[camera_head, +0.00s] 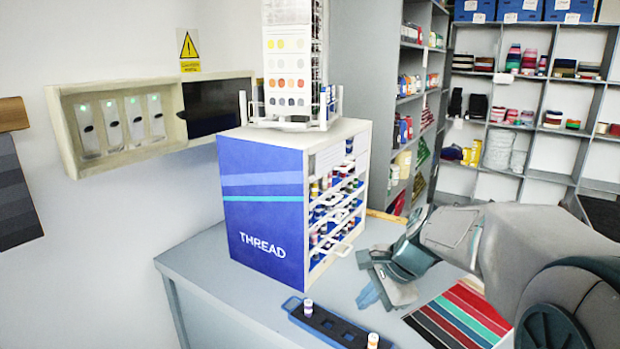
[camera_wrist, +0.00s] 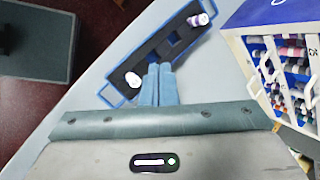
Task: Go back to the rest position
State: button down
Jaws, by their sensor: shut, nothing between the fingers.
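My gripper (camera_head: 368,297) is over the counter, in front of the thread cabinet's open side and behind the blue-edged tray. Its two blue fingers are together with nothing between them. In the wrist view the shut fingertips (camera_wrist: 158,70) show in front of the tray (camera_wrist: 172,15), which has a dark inside. Two thread spools stand in the tray, one near each end: one spool (camera_wrist: 133,80) left of my fingertips and the other (camera_wrist: 198,20) toward the upper right. In the head view the tray (camera_head: 328,327) is cut by the bottom edge.
The blue and white thread cabinet (camera_head: 262,215) stands on the grey counter (camera_head: 200,277), with a swatch display (camera_head: 290,70) on top. A striped colour sheet (camera_head: 462,315) lies under my arm at the right. Shelves (camera_head: 540,140) fill the back wall. Bare counter lies left of the tray.

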jog(key=s+d+f+n+h, duration=0.1)
jog(key=s+n+h, duration=0.1)
jog(key=s+n, duration=0.4)
jog(key=s+d+f+n+h, duration=0.1)
jog(key=s+d+n+h, duration=0.1)
jog(key=s+n, duration=0.5)
jog(key=s, duration=0.5)
jog(key=shift+d+f+n+h, duration=0.25)
jog(key=shift+f+n+h, duration=0.05)
jog(key=shift+f, duration=0.1)
